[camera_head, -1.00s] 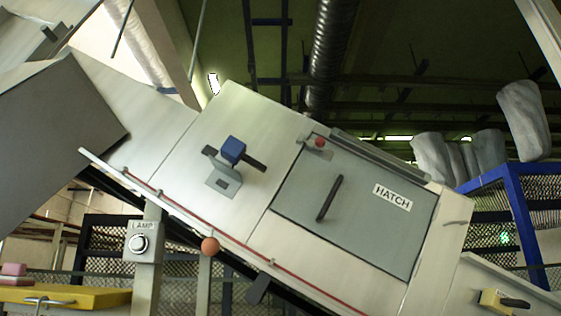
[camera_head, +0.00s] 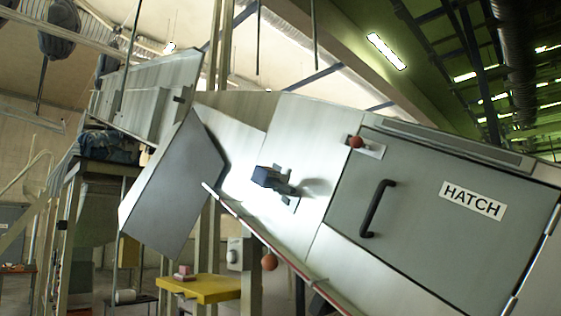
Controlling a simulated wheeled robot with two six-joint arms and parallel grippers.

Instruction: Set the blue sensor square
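The blue sensor (camera_head: 267,177) is a small dark blue block on a grey bracket (camera_head: 288,187). The bracket is fixed to the sloping metal side panel (camera_head: 305,140) of a conveyor-like machine, left of the hatch. The sensor shows near the middle of the head view, seen at an angle. Whether it sits square on its bracket is hard to tell from here. Neither of my grippers is in view.
A grey hatch (camera_head: 440,215) with a dark handle (camera_head: 375,208) fills the right side. A yellow table (camera_head: 205,289) stands lower left, near a lamp box (camera_head: 238,253).

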